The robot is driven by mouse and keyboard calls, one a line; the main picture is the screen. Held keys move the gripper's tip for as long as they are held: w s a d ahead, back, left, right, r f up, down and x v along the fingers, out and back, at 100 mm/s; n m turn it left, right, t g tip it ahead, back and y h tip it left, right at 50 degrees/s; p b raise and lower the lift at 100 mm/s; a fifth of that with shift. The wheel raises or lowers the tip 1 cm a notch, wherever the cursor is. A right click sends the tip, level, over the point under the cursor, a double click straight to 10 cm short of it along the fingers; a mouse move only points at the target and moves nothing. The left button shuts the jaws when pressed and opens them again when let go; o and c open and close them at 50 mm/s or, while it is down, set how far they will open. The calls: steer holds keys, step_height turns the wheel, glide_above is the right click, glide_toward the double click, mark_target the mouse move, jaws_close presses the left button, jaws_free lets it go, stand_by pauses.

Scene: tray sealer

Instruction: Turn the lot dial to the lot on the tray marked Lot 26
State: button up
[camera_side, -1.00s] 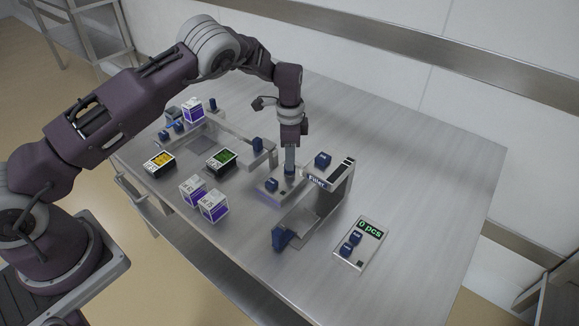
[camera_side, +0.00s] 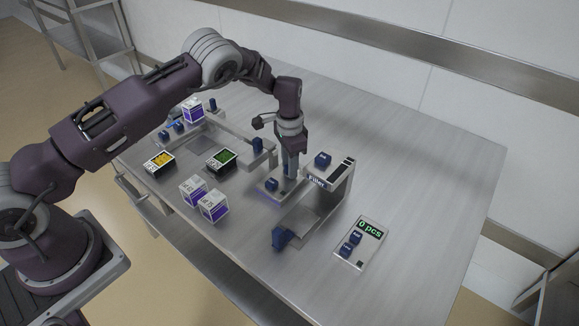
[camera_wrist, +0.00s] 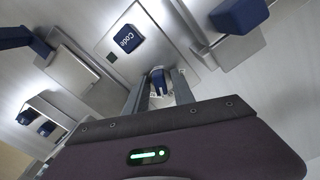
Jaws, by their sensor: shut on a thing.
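My gripper (camera_side: 289,176) points down at a small metal panel (camera_side: 271,196) near the middle of the table. In the wrist view its two fingers (camera_wrist: 159,88) are closed around a blue dial (camera_wrist: 158,80). A blue button marked "Code" (camera_wrist: 127,39) sits beside the dial; it also shows in the side view (camera_side: 271,184). The dial's setting is hidden or too small to read. A tray with yellow contents (camera_side: 159,163) and a tray with green contents (camera_side: 221,160) lie to the left. I cannot read a lot number on either.
The filler (camera_side: 333,178) stands just right of the panel. A counter reading "0 pcs" (camera_side: 361,243) is further right. Two white and purple boxes (camera_side: 193,191) (camera_side: 213,206) stand in front of the trays, and another (camera_side: 193,110) at the back left. The right table is clear.

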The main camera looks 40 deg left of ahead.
steer(key=n, duration=0.8)
steer(key=shift+n, duration=0.3)
steer(key=n, duration=0.6)
steer(key=shift+n, duration=0.4)
steer(key=o, duration=0.7)
steer(key=shift+c, duration=0.2)
steer(key=shift+r, duration=3.65)
steer(key=s+r+m+t+h, duration=0.1)
steer(key=s+r+m, duration=0.1)
steer(key=s+r, duration=0.8)
steer(key=s+r+m+t+h, duration=0.1)
steer(key=s+r, duration=0.3)
steer(key=r, duration=1.1)
steer(key=s+r+m+t+y, duration=0.2)
steer(key=s+m, duration=0.4)
steer(key=s, duration=1.8)
steer(key=shift+d+m+t, duration=0.4)
steer(key=shift+d+t, duration=0.05)
steer(key=shift+t, duration=0.35)
